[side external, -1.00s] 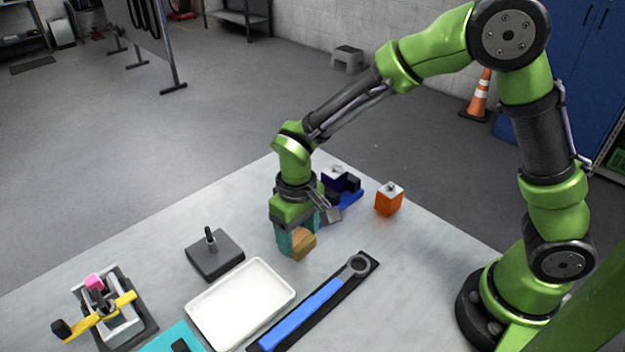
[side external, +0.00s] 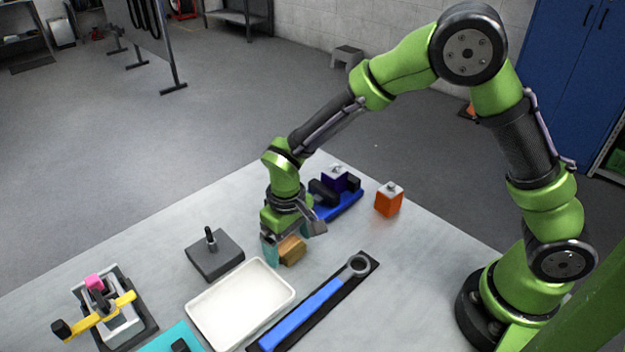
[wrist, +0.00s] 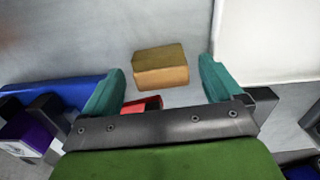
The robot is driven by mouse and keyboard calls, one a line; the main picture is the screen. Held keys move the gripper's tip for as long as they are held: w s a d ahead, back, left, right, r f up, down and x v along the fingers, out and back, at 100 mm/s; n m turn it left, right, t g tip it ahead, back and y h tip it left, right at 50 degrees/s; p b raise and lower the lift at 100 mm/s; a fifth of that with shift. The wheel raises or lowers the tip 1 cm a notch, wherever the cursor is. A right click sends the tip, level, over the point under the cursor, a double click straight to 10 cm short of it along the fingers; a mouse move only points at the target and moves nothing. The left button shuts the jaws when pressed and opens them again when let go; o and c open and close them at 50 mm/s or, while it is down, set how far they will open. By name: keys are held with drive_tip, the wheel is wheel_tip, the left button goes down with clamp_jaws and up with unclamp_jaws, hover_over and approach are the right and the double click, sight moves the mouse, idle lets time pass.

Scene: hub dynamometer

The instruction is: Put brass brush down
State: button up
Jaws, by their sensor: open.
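The brass brush is most likely the tan, wood-coloured block (side external: 291,251) on the grey bench, right of the black post block and behind the white tray; no bristles can be made out. It also shows in the wrist view (wrist: 160,67), lying between and slightly beyond my teal fingertips, with clear gaps on both sides. My gripper (side external: 286,248) is open just over it, and its spread fingers also show in the wrist view (wrist: 158,88). The block appears to rest on the bench.
A white tray (side external: 240,302) is in front, with a blue-handled wrench (side external: 305,312) beside it. A black block with a post (side external: 214,255) stands left. A blue holder (side external: 343,207) and an orange block (side external: 389,201) are behind right. A red piece (wrist: 142,105) is partly hidden by my gripper.

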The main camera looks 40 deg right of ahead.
sight(293, 249)
drive_tip(key=shift+f, duration=0.15)
wheel_tip(293, 249, up, 16)
drive_tip(key=s+r, duration=0.1)
drive_tip(key=s+d+r+m+t+y, duration=0.1)
drive_tip(key=s+d+r+m+t, duration=0.1)
drive_tip(key=s+d, duration=0.4)
drive_tip(key=s+d+r+m+t+y, duration=0.1)
drive_tip(key=s+d+r+m+t, duration=0.2)
drive_tip(key=s+d, duration=0.4)
drive_tip(key=shift+s+d+r+t, duration=0.3)
drive_tip(key=shift+d+r+t, duration=0.2)
drive_tip(key=shift+t, duration=0.6)
drive_tip(key=shift+r, duration=0.1)
drive_tip(key=shift+c, duration=1.1)
drive_tip(key=shift+a, duration=0.15)
